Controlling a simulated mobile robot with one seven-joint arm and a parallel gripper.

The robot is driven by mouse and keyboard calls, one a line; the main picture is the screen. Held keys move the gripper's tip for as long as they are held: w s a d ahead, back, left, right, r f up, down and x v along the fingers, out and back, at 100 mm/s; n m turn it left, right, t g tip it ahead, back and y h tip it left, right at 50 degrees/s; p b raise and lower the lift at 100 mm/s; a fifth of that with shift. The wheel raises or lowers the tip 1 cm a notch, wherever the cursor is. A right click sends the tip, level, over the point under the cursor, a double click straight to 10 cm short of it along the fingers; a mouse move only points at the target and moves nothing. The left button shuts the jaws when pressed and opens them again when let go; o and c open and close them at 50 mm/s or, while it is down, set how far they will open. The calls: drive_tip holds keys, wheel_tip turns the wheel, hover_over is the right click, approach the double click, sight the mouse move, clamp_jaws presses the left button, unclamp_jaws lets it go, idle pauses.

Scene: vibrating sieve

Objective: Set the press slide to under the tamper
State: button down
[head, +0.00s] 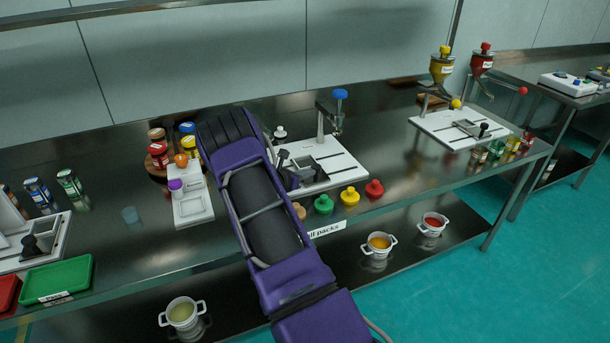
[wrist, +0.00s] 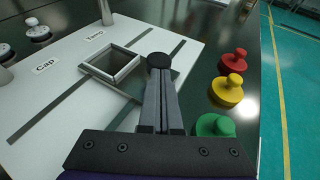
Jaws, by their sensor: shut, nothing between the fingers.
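The press slide (wrist: 112,64) is an open square metal frame on the white press base (wrist: 60,105), over a dark slot. It is near the "Tamp" label (wrist: 95,36), with the "Cap" label (wrist: 44,66) further left. A round black knob (wrist: 159,61) shows at the tips of my gripper (wrist: 160,80), whose fingers are shut and empty; I cannot tell if they touch it. In the head view my gripper (head: 289,174) is at the left front of the press base (head: 345,166). The tamper (head: 338,118) has a blue knob on a post.
Green (head: 323,204), yellow (head: 350,196) and red (head: 374,189) knobbed pieces stand along the table's front edge, close to the press. A white stand (head: 193,205) with bottles is left of my arm. A funnel station (head: 450,128) stands to the right, past bare table.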

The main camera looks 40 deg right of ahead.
drive_tip(key=s+d+b, duration=0.1)
drive_tip(key=d, duration=0.3)
drive_tip(key=s+d+b, duration=0.1)
drive_tip(key=d+b, duration=0.1)
drive_tip(key=d, duration=0.2)
drive_tip(key=s+d+b, duration=0.1)
drive_tip(key=d, duration=0.3)
drive_tip(key=shift+d+f+b, duration=0.1)
drive_tip(key=shift+b, duration=0.2)
drive_tip(key=shift+d+r, duration=0.15)
drive_tip(key=shift+r, duration=0.05)
drive_tip(key=shift+s, duration=0.1)
